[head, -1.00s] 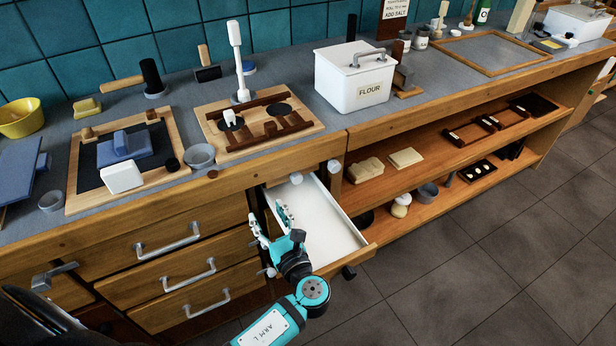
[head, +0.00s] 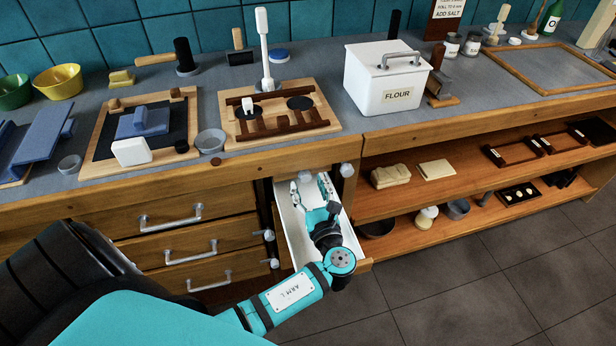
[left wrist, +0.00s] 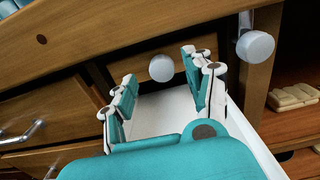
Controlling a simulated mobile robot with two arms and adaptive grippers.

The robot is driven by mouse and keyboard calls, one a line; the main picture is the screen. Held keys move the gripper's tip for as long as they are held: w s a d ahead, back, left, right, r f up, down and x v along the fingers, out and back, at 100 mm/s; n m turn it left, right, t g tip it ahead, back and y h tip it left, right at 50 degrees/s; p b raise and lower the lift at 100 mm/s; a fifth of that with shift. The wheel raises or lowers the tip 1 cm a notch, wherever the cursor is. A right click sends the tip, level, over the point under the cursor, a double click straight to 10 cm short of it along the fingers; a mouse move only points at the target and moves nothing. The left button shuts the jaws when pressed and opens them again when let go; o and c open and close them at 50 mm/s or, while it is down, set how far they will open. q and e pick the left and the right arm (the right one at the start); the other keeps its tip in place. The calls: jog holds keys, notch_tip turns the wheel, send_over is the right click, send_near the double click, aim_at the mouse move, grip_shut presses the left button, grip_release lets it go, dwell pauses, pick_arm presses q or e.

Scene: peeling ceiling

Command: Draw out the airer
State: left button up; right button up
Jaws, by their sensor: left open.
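I cannot tell for certain which part is the airer. A pale round knob (head: 303,176) shows under the counter edge, above the back of a pulled-out white-lined drawer (head: 294,232). In the left wrist view this knob (left wrist: 161,68) is ahead of my fingers, apart from them and roughly between them. A second knob (head: 346,170) sticks out on a short stem to its right, outside my fingers; it also shows in the left wrist view (left wrist: 255,47). My left gripper (head: 310,188) is open and empty over the drawer. My right gripper is out of view.
Closed drawers with bar handles (head: 190,255) lie left of the open one. Small knobs (head: 268,235) stick out beside it. Open shelves (head: 390,203) with goods are to the right. The counter edge (head: 235,168) overhangs the gripper. Floor at the front right is clear.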

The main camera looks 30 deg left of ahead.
aim_at(306, 179)
pick_arm(q)
jog(key=shift+x, duration=1.65)
jog(key=shift+d, duration=0.1)
grip_shut()
